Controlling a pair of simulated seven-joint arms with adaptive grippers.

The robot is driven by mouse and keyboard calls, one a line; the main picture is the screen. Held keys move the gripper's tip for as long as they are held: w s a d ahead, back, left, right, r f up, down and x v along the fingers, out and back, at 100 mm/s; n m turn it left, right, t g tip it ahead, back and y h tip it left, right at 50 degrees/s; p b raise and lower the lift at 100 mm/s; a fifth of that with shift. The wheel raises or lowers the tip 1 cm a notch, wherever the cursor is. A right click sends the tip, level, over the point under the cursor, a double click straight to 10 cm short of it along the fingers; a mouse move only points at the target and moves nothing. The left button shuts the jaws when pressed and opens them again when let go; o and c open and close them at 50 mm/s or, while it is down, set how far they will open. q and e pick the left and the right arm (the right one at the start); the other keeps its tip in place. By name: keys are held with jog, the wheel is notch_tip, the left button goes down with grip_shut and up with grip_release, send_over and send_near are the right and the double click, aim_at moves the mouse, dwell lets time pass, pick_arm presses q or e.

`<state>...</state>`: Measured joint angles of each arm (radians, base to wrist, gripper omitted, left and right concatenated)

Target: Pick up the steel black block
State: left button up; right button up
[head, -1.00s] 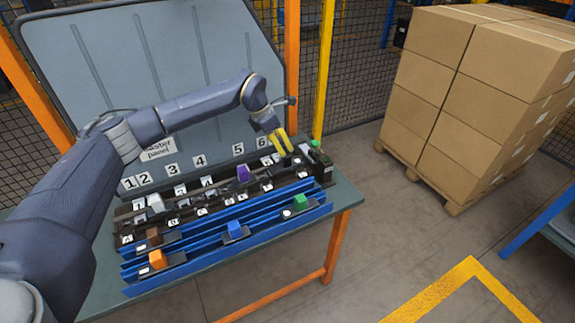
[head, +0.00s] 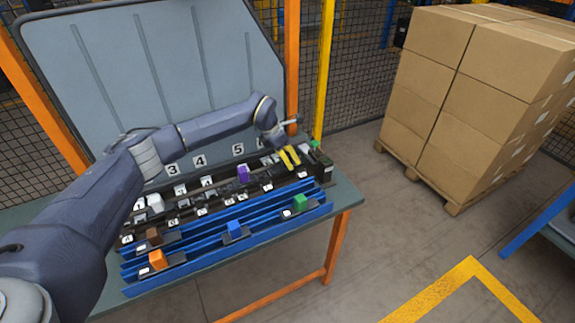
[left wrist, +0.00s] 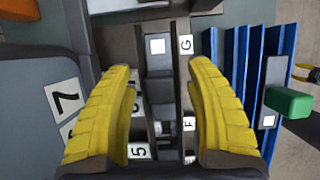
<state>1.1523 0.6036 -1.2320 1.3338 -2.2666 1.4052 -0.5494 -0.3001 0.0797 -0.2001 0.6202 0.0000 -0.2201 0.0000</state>
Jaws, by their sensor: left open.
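My left gripper (head: 289,157) has yellow fingers and is open over the right part of the black rail on the table. In the left wrist view its fingers (left wrist: 166,115) stand on both sides of a dark grey-black block (left wrist: 160,92), apart from it. This looks like the steel black block, but its material is hard to tell. Just beyond it is a dark piece with a white square label (left wrist: 157,46). In the head view the gripper largely hides this spot.
Blue rails (head: 185,267) at the front carry orange (head: 157,259), blue (head: 233,227) and green (head: 300,202) blocks. Purple (head: 243,174), brown (head: 153,236) and white (head: 156,203) blocks stand farther back. A grey panel (head: 150,75) rises behind. Stacked cartons (head: 490,95) stand right of the table.

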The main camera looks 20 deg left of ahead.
pick_arm(q)
grip_shut()
dwell(0.4)
